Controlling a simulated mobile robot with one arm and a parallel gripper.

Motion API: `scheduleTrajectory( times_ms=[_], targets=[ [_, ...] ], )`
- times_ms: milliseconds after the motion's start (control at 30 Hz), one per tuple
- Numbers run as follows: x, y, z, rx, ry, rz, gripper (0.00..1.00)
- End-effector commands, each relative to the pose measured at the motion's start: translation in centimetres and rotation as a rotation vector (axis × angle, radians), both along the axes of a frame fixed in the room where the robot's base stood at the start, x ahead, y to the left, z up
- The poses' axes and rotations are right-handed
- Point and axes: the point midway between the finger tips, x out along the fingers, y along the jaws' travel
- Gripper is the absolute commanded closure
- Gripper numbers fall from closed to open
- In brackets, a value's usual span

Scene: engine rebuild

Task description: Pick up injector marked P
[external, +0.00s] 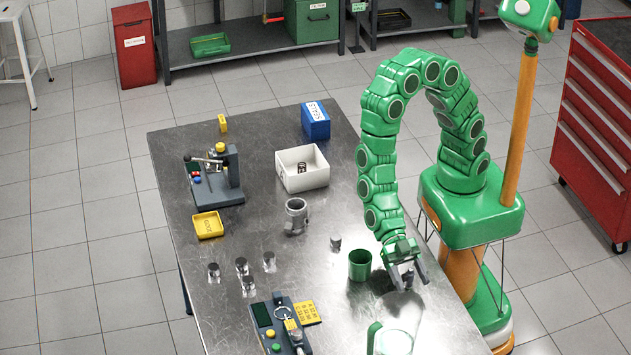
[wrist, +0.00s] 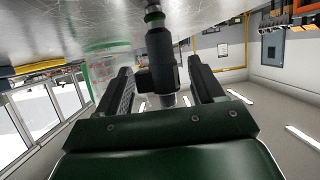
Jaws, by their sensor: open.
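My gripper (external: 407,284) points down, low over the right side of the metal table (external: 330,232). Its two dark fingers are open in the wrist view (wrist: 163,80). A dark injector with a silver tip (wrist: 160,62) stands between the fingers, with a gap showing on its right; its left side is close to the left finger, and I cannot tell if they touch. In the external view the injector (external: 408,279) is a small dark shape, partly hidden by the fingers. No letter P can be read on it.
A green cup (external: 360,265) stands just left of my gripper. A clear jug with a green handle (external: 375,338) is near the front. Several metal cylinders (external: 241,266), a white bin (external: 303,180) and a device with a yellow tag (external: 305,313) lie farther left.

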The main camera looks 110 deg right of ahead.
Motion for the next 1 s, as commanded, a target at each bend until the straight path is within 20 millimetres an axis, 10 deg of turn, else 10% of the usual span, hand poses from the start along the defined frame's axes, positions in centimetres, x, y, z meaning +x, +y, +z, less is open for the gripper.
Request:
scheduleTrajectory(
  times_ms=[167, 533, 1000],
  targets=[
    [0.0, 0.0, 0.0, -0.001, 0.000, 0.000, 0.33],
    [0.0, 0.0, 0.0, -0.001, 0.000, 0.000, 0.88],
    [0.0, 0.0, 1.2, -0.002, -0.002, 0.001, 0.89]
  ],
)
